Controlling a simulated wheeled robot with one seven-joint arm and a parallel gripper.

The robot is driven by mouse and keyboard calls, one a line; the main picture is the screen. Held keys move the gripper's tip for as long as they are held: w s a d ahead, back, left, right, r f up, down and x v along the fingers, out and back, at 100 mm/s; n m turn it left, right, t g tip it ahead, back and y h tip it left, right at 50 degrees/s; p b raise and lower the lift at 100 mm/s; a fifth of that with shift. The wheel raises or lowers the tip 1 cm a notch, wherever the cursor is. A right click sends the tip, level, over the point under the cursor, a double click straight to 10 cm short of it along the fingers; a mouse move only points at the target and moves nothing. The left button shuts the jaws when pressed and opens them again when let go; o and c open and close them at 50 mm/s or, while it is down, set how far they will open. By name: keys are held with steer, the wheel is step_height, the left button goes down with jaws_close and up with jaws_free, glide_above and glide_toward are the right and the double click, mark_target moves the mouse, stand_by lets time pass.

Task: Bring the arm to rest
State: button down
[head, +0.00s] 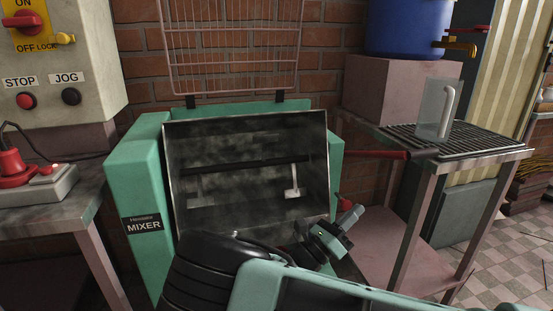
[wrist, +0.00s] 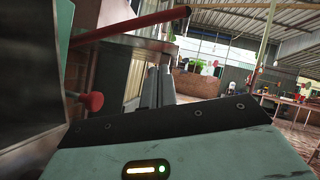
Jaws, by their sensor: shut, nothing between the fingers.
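My gripper (head: 352,216) is in front of the right side of the green mixer (head: 152,195), near the front edge of its open steel trough. Its grey fingers point up and to the right, are shut and hold nothing. In the wrist view the two fingers (wrist: 158,80) lie side by side beyond the dark gripper body. My arm crosses the bottom of the head view and hides the mixer's lower front.
A red-handled bar (head: 375,153) sticks out from the mixer's right side; it also shows in the wrist view (wrist: 130,28). A clear jug (head: 433,112) stands on the right table's grate. A wire guard (head: 232,45) is raised behind the trough. A control box (head: 62,60) is at left.

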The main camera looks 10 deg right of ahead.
steer(key=s+a+f+m+g+y, duration=0.1)
steer(key=s+f+m+g+y, duration=0.2)
steer(key=s+m+g+y, duration=0.3)
steer(key=s+a+f+m+g+y, duration=0.1)
steer(key=s+f+m+g+y, duration=0.1)
steer(key=s+m+g+y, duration=0.45)
steer(key=s+a+r+m+t+y, duration=0.5)
steer(key=s+a+r+m+y, duration=0.2)
steer(key=s+a+r+y, duration=0.6)
step_height(320, 180, up, 25)
steer(key=s+a+h+p, duration=0.1)
steer(key=a+p, duration=0.1)
steer(key=p, duration=2.4)
steer(key=shift+f+h, duration=0.2)
steer(key=shift+h, duration=0.15)
steer(key=shift+t, duration=0.25)
